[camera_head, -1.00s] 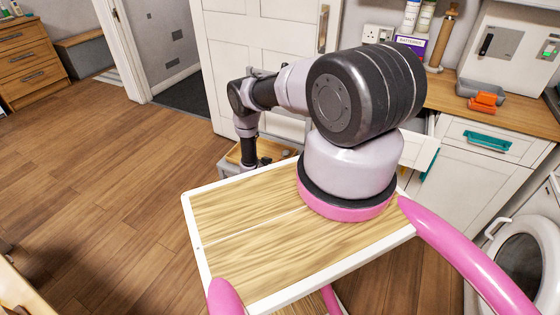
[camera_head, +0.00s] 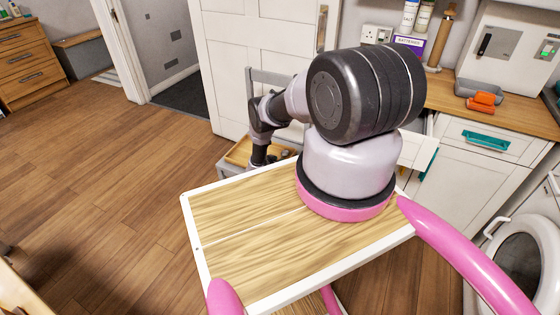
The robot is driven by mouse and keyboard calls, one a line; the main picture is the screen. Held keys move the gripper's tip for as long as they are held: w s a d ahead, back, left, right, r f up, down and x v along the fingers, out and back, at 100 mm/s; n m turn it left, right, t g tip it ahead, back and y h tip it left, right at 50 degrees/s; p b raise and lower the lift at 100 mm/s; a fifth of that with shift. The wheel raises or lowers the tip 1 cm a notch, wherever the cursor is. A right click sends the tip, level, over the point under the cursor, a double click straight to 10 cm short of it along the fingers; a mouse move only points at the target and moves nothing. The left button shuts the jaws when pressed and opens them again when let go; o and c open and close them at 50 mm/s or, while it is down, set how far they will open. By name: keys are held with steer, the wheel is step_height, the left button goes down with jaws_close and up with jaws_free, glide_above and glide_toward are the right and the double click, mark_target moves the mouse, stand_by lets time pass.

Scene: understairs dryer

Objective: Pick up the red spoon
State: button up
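I cannot make out a red spoon in the head view. My arm reaches over the far side of my wood-topped base and bends down towards a low wooden seat (camera_head: 238,152). The dark end of the arm, with my gripper (camera_head: 260,158), is at that seat and small in the picture. Whether the gripper holds anything does not show.
The seat belongs to a grey chair (camera_head: 252,82) before a white door (camera_head: 262,45). At right, a wooden counter (camera_head: 450,96) bears a grey tray (camera_head: 478,90), an orange item (camera_head: 485,98) and jars. A washing machine (camera_head: 525,250) stands right. The floor at left is clear.

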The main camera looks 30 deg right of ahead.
jaws_close()
steer(key=shift+r, duration=0.15)
